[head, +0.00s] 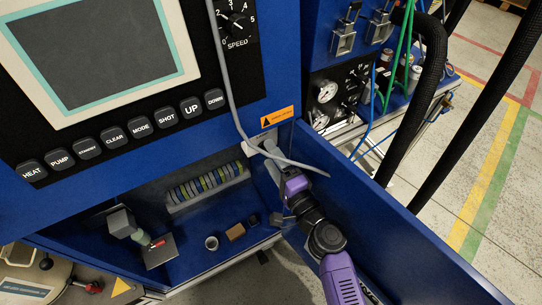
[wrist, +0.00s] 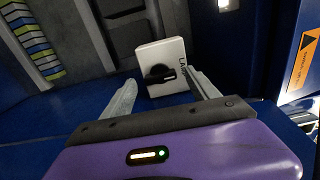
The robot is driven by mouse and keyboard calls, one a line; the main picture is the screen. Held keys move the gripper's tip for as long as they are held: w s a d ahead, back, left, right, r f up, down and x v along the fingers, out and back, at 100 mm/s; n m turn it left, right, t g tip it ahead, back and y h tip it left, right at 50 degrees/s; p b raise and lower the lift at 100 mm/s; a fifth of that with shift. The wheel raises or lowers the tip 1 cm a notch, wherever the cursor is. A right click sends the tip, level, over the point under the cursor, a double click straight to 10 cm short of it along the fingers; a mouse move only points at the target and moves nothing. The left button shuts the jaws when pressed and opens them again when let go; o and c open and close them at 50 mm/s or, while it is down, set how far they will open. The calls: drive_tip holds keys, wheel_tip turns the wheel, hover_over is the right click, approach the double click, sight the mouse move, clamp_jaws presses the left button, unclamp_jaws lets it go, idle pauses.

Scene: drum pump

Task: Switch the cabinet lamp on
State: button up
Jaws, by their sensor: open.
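The lamp switch (wrist: 145,56) is a white box with a black rotary knob (wrist: 158,74) and lettering that starts "LA". It stands inside the blue cabinet, ahead of my gripper in the wrist view. The knob's grip bar lies roughly level; I cannot tell whether that is on or off. My gripper (wrist: 160,80) is open, with one finger either side of the knob in the picture and nothing held. I cannot tell whether a finger touches the box. In the head view my purple arm reaches into the cabinet opening. No lit lamp is clearly visible.
The open blue cabinet door (head: 400,225) stands close to the right of my arm. A grey cable (head: 232,105) hangs across the opening near my wrist. A row of terminals (head: 207,187), a red-handled device (head: 157,243) and small loose parts (head: 236,231) are inside the cabinet.

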drive_tip(key=v, duration=0.7)
drive_tip(key=shift+b, duration=0.3)
drive_tip(key=shift+s+d, duration=0.1)
